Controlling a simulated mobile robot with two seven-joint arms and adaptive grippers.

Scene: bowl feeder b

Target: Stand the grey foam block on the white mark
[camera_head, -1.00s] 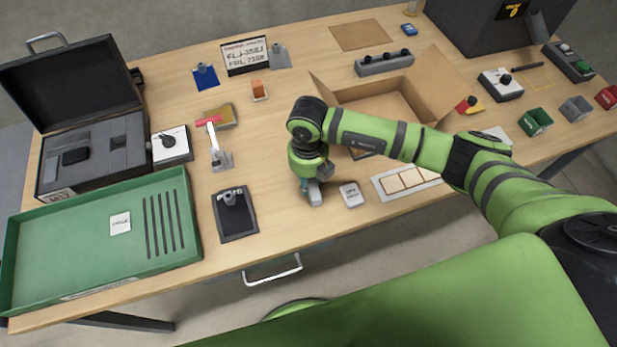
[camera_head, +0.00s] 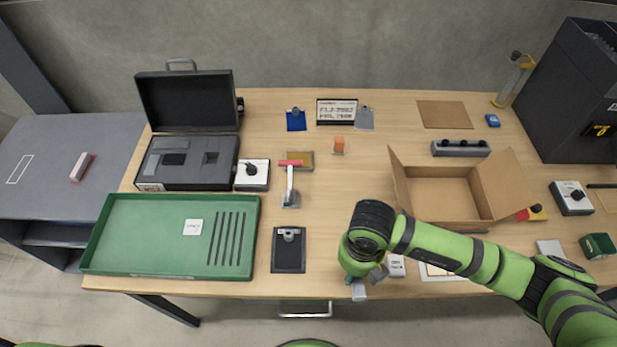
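A small block (camera_head: 82,167), greyish pink with a redder side, lies on the grey side table at the far left. It is the only block I see there, and its exact colour is hard to tell. A white rectangular outline (camera_head: 20,169) is marked on the same table, to the left of the block and apart from it. My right gripper (camera_head: 367,281) is at the front edge of the wooden table, far to the right of both. Its two fingertips look apart, with nothing seen between them. My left gripper is not in view.
The grey side table (camera_head: 60,135) is otherwise mostly clear. The wooden table (camera_head: 330,200) stands to its right. A green tray (camera_head: 170,270) and an open black case (camera_head: 187,100) stand on its left part. An open cardboard box (camera_head: 440,195) is behind my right arm.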

